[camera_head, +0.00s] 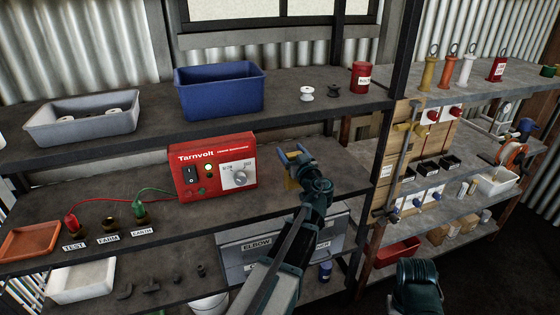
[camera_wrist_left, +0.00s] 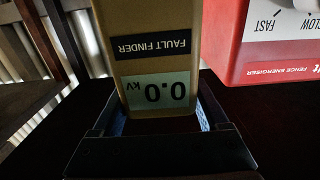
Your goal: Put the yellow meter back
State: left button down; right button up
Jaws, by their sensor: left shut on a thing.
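The yellow meter is a tan-yellow box with a "FAULT FINDER" label and a 0.0 kV display. It fills the upper middle of the left wrist view (camera_wrist_left: 150,22), upside down there. In the head view only a small yellow part of the meter (camera_head: 290,184) shows behind my wrist. My left gripper (camera_head: 296,154) is shut on the meter, with a finger on each side of it (camera_wrist_left: 160,118). They are at the middle shelf, right of the red Tarnvolt fence energiser (camera_head: 213,165). I cannot tell whether the meter touches the shelf. My right gripper is not in view.
An orange tray (camera_head: 30,241) lies at the far left. A blue bin (camera_head: 219,92) and a grey tray (camera_head: 82,118) stand on the upper shelf. A dark post (camera_head: 396,105) rises to the right.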

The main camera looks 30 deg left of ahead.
pick_arm(q)
jog(key=a+f+b, duration=0.3)
jog(key=a+f, duration=0.1)
jog(key=shift+w+a+b, duration=0.25)
jog(key=shift+b, duration=0.15)
dwell(0.4)
jog(key=shift+f, duration=0.1)
grip_release()
jog(key=v, duration=1.2)
jog(key=shift+s, duration=0.1)
